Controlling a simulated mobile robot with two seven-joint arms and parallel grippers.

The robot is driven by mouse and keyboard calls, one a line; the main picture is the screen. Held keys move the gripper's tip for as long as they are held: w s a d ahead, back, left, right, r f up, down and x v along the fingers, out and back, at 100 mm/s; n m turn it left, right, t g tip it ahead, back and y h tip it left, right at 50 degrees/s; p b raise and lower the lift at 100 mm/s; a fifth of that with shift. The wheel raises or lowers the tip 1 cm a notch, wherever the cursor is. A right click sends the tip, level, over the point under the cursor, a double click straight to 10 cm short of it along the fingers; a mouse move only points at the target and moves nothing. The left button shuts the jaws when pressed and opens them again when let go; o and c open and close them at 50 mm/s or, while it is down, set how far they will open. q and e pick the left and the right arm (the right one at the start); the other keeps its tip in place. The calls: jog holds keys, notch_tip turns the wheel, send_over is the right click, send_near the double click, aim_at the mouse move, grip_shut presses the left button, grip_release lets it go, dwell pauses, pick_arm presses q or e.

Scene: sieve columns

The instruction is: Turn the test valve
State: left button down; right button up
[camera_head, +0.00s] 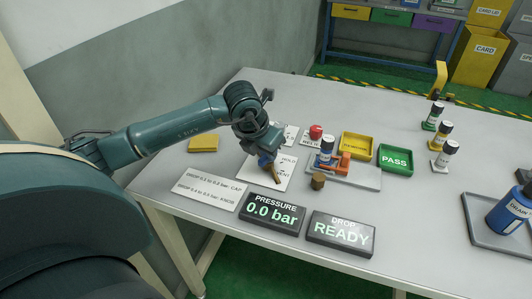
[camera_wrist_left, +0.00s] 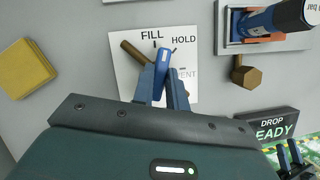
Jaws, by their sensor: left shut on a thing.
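The test valve's blue handle (camera_wrist_left: 162,60) stands over a white plate (camera_wrist_left: 188,76) marked FILL and HOLD, with a third word partly hidden, seemingly VENT. A brass-brown bar (camera_wrist_left: 133,51) of the valve points to the upper left in the left wrist view. In the head view this bar (camera_head: 276,175) points toward the table's front. My left gripper (camera_wrist_left: 164,84) is shut on the blue handle; it also shows over the plate in the head view (camera_head: 265,160). A dark two-pronged shape at the left wrist view's lower right may be my right gripper (camera_wrist_left: 290,154), its jaws unclear.
Pressure display (camera_head: 273,212) reads 0.0 bar; drop display (camera_head: 341,233) reads READY. A brown knob (camera_head: 318,181) and a grey fixture (camera_head: 365,178) with a blue column stand right of the plate. A yellow block (camera_head: 203,144) lies left. A green PASS tray (camera_head: 396,160) stands farther right.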

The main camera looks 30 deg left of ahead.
pick_arm(q)
jog(key=shift+d+n+y+b, duration=0.1)
jog(key=shift+n+y+b, duration=0.5)
jog(key=shift+n, duration=1)
pick_arm(e)
jog(key=shift+s+d+r, duration=0.2)
jog(key=shift+s+d, duration=0.05)
jog(key=shift+d, duration=0.05)
jog(key=shift+d, duration=0.1)
pick_arm(q)
jog(key=c, duration=1.4)
grip_release()
jog(key=v, duration=1.3)
jog(key=shift+d+p, duration=0.2)
jog(key=shift+p, duration=0.25)
pick_arm(e)
jog(key=shift+w+a, duration=0.15)
jog(key=shift+a, duration=0.05)
pick_arm(q)
jog(key=shift+w+r, duration=0.1)
jog(key=shift+r, duration=0.05)
pick_arm(e)
jog(key=shift+f, duration=0.1)
